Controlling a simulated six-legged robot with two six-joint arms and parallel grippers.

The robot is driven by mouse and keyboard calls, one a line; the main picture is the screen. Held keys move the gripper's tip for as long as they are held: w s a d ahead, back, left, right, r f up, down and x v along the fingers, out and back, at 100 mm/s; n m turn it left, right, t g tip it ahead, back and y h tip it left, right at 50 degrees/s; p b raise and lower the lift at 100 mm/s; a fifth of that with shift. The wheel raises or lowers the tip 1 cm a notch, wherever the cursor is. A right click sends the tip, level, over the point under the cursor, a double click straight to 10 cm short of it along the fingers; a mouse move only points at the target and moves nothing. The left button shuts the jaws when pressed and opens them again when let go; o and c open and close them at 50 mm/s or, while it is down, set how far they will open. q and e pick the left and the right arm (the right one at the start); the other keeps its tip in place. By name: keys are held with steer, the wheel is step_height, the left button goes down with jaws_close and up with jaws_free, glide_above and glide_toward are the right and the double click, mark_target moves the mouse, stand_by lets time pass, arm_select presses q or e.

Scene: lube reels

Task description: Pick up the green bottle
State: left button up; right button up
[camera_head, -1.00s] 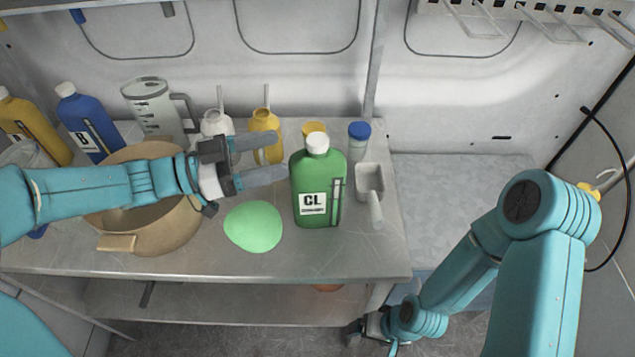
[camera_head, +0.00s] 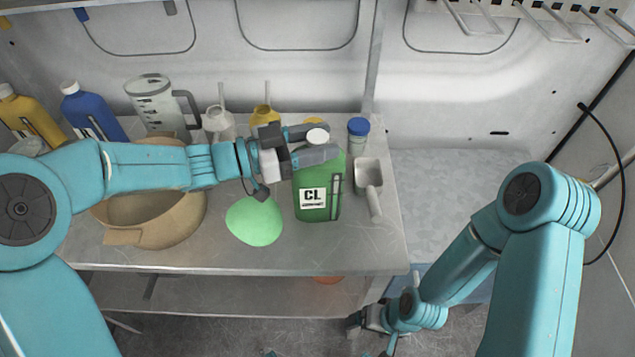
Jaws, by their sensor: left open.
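The green bottle (camera_head: 320,185) stands upright on the metal table, with a white cap (camera_head: 317,136) and a white "CL" label facing me. My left gripper (camera_head: 318,143) reaches in from the left at the height of the bottle's neck. Its two fingers are apart, one behind the cap and one in front of the bottle's upper part. The front finger hides part of the bottle's shoulder; I cannot tell whether it touches. My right gripper (camera_head: 357,324) hangs low beside the table's front right corner, small and partly hidden, so its jaws are unclear.
A green flat piece (camera_head: 254,220) lies left of the bottle, near a tan basin (camera_head: 150,220). Yellow and white oil cans, a measuring jug (camera_head: 158,104) and blue and yellow bottles line the back.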

arm_select(q)
jaws_close()
steer(key=shift+r, duration=0.1)
stand_by(1.1)
